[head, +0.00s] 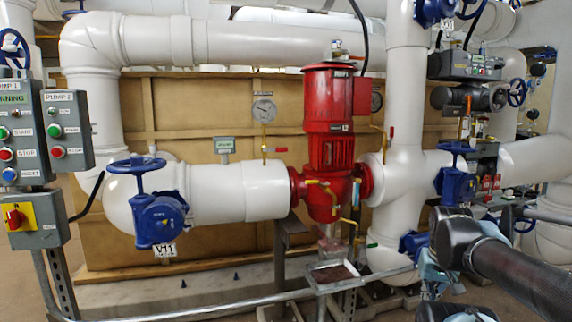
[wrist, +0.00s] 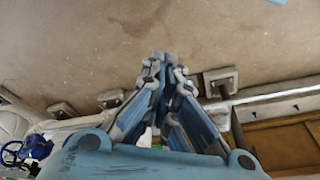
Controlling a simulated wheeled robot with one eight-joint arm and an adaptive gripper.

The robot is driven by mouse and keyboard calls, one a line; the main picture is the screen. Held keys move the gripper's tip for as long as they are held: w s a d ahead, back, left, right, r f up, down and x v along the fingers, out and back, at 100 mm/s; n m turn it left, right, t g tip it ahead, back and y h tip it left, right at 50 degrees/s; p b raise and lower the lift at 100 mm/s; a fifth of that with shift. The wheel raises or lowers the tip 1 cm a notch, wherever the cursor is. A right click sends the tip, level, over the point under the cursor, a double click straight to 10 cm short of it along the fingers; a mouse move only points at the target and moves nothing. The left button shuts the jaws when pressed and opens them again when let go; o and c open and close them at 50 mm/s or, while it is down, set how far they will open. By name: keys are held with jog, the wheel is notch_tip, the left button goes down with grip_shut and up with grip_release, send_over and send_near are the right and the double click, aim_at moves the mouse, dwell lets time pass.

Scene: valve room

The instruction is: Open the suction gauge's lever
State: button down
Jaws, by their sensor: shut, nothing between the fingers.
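A round pressure gauge (head: 264,110) stands on a thin brass stem above the white pipe left of the red pump. Its small red lever (head: 275,149) points sideways to the right, across the stem. A second, darker gauge (head: 377,101) is right of the pump, with a red lever (head: 391,132) standing upright below it. I cannot read which gauge is marked suction. My gripper (head: 430,290) is low at the right in the head view, well away from both levers. In the wrist view its fingers (wrist: 162,62) are together and empty, over the floor. Neither gauge is recognisable there.
The red pump (head: 330,120) stands between the two gauges. A blue handwheel valve (head: 158,205) and grey control boxes (head: 67,128) are at the left. A metal rail (head: 240,300) runs along the front. A small drain tray (head: 333,272) sits below the pump.

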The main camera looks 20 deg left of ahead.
aim_at(275, 150)
jog(key=w+a+r+m+t+y, duration=0.4)
jog(key=w+a+r, duration=0.3)
jog(key=w+a, duration=0.45)
jog(key=w+a+r+m+t+y, duration=0.3)
jog(key=w+a+r+m, duration=0.35)
jog(key=w+a, duration=0.5)
jog(key=w+a+r+m+t+y, duration=0.1)
jog(key=w+a+r+m+t, duration=0.1)
jog(key=a+m, duration=0.4)
jog(key=w+a+r+m+t+y, duration=0.1)
jog(key=w+a+r+m+t, duration=0.2)
jog(key=a+m, duration=0.4)
jog(key=w+a+r+m+t+y, duration=0.1)
jog(key=w+a+r+m+t, duration=0.2)
jog(key=a, duration=0.7)
notch_tip(275, 150, up, 2)
jog(key=w+m, duration=0.2)
jog(key=m, duration=0.1)
jog(key=shift+y, duration=0.4)
jog(key=shift+w+a+r, duration=0.1)
jog(key=shift+r, duration=0.05)
jog(key=x, duration=1)
jog(key=shift+a, duration=0.1)
